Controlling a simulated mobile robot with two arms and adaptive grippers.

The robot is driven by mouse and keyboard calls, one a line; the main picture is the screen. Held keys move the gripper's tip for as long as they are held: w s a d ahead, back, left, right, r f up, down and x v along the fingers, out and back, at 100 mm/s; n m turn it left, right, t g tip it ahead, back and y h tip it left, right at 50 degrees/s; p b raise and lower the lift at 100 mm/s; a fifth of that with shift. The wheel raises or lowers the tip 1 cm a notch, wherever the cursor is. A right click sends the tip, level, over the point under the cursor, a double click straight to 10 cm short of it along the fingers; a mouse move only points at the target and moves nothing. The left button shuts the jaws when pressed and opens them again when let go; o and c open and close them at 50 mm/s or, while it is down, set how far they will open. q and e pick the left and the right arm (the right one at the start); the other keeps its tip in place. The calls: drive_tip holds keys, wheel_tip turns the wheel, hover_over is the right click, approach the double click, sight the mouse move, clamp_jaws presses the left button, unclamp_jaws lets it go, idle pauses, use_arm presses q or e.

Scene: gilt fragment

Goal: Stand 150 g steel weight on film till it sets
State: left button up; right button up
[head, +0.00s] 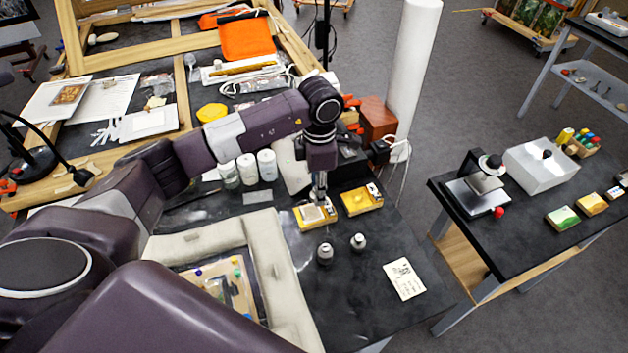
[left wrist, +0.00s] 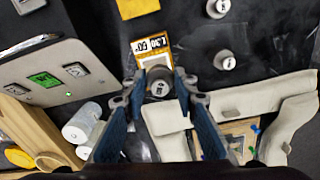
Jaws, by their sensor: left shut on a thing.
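My left gripper (head: 319,198) points down over a yellow block (head: 302,220) with a pale square on its top. In the left wrist view the gripper (left wrist: 158,90) is shut on a grey steel weight (left wrist: 160,88) with dark marks on its top. The weight is over the near end of the same yellow block (left wrist: 140,61), which carries a black-and-white label. I cannot tell whether the weight touches the block, and the film is not clear to make out. Two more grey weights, one nearer (head: 325,254) and one to its right (head: 358,242), stand on the dark bench.
A second yellow block (head: 360,200) lies just right. White bottles (head: 247,168) stand to the left. A padded beige frame (head: 272,275) surrounds a panel in front. A printed card (head: 404,279) lies at the right; bare bench surrounds it. A side table (head: 490,240) stands beyond a gap.

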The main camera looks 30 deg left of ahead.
sight(314, 212)
use_arm(q)
drive_tip(key=shift+a+f+n, duration=0.6)
drive_tip(key=shift+a+n, duration=0.1)
drive_tip(key=shift+n, duration=0.5)
drive_tip(key=shift+f, duration=0.1)
wheel_tip(314, 212, down, 5)
drive_tip(key=b, duration=0.5)
drive_tip(key=shift+w+f, duration=0.1)
drive_tip(key=shift+f, duration=0.05)
use_arm(e)
drive_tip(key=f, duration=0.5)
drive_tip(key=shift+s+a, duration=0.3)
drive_tip(key=shift+s, duration=0.05)
use_arm(q)
drive_tip(key=shift+f+b, duration=0.15)
drive_tip(key=shift+b, duration=0.25)
use_arm(e)
drive_tip(key=shift+f, duration=0.2)
drive_tip(key=shift+a, duration=0.1)
use_arm(q)
drive_tip(key=o, duration=0.8)
